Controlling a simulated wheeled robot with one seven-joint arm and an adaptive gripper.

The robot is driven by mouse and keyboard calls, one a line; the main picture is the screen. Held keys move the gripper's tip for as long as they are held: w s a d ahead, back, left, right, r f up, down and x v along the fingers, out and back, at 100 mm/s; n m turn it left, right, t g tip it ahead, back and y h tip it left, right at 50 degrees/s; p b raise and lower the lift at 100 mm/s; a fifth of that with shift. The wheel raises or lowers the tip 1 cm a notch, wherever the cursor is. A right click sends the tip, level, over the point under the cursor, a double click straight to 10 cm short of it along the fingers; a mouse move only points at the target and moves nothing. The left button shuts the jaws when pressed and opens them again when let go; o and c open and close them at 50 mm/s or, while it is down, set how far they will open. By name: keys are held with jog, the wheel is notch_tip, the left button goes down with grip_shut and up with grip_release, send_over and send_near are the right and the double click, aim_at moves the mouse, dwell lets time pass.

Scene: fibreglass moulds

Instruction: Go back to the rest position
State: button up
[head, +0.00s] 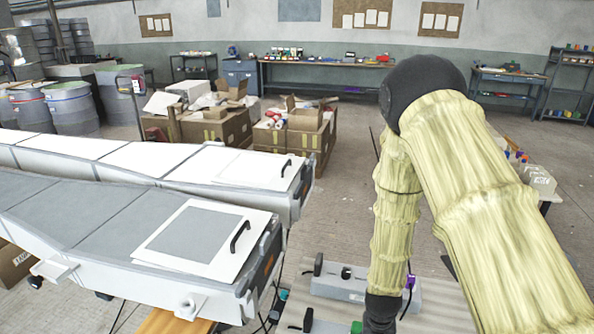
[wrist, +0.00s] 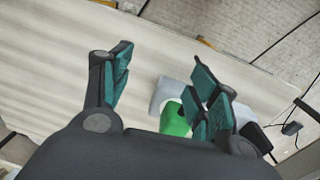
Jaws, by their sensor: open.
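My gripper (wrist: 160,95) shows in the wrist view with its two green-padded fingers spread apart and nothing between them. It points down over a pale ribbed surface (wrist: 60,75). A green object (wrist: 174,120) lies on or against a light grey block (wrist: 172,92) just beyond and partly behind the right finger. In the head view my arm, in a yellowish cover, bends down at the right, and the gripper itself is hidden below the frame's bottom edge.
Two long white moulds (head: 90,220) fill the left, each with a handled plate on its end. A grey block with a black handle (head: 340,281) lies on the pale surface near my arm. Cardboard boxes (head: 215,128) and drums (head: 70,107) stand behind. Open floor (head: 345,160) lies in the middle.

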jog(key=s+f+b, duration=0.1)
jog(key=s+f, duration=0.3)
jog(key=s, duration=0.5)
jog(key=s+f+n, duration=0.1)
jog(key=s+f, duration=0.3)
jog(key=s, duration=0.5)
jog(key=s+f+n+b, duration=0.1)
jog(key=s+f, duration=0.3)
jog(key=s, duration=0.6)
jog(key=shift+d+f+y+b, duration=0.3)
jog(key=shift+d+y, duration=0.1)
